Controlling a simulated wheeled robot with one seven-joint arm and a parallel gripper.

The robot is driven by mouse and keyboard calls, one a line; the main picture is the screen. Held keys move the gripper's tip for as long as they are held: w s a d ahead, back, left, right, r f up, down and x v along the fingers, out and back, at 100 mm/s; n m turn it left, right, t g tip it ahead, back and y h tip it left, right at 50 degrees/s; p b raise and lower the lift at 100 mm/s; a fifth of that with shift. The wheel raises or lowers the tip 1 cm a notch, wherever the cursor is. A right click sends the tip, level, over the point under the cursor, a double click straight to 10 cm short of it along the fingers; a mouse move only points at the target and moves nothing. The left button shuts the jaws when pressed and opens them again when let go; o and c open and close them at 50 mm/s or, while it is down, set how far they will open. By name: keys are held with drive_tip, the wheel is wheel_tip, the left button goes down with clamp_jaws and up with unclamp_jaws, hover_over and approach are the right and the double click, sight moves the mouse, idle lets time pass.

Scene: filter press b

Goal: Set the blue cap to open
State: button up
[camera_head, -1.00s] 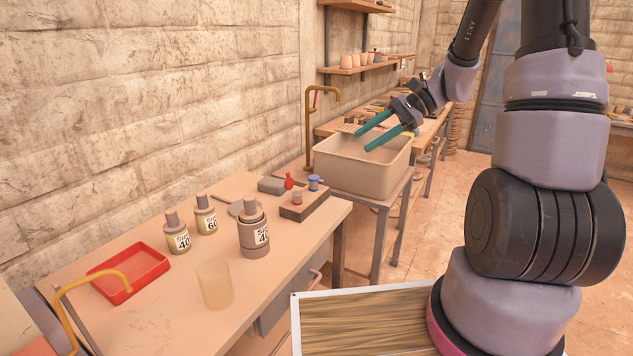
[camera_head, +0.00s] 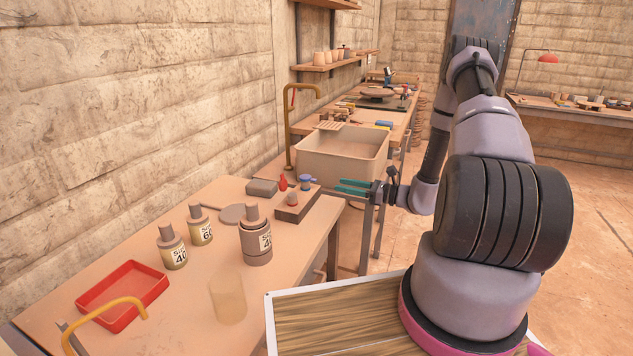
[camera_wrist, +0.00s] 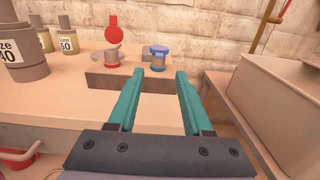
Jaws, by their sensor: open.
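The blue cap (camera_head: 307,181) sits on a small valve at the back right of the dark block (camera_head: 297,209) on the near table.
A beige sink (camera_head: 345,153) stands right behind the block, with a brass tap (camera_head: 288,130) at its left. Grey bottles (camera_head: 257,240), a clear beaker (camera_head: 228,298) and a red tray (camera_head: 122,297) stand on the near table. The floor to the right is clear.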

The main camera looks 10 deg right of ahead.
sight(311, 179)
drive_tip(key=x, duration=0.9)
drive_tip(key=shift+a, duration=0.15)
drive_tip(key=shift+c, duration=0.3)
clamp_jaws()
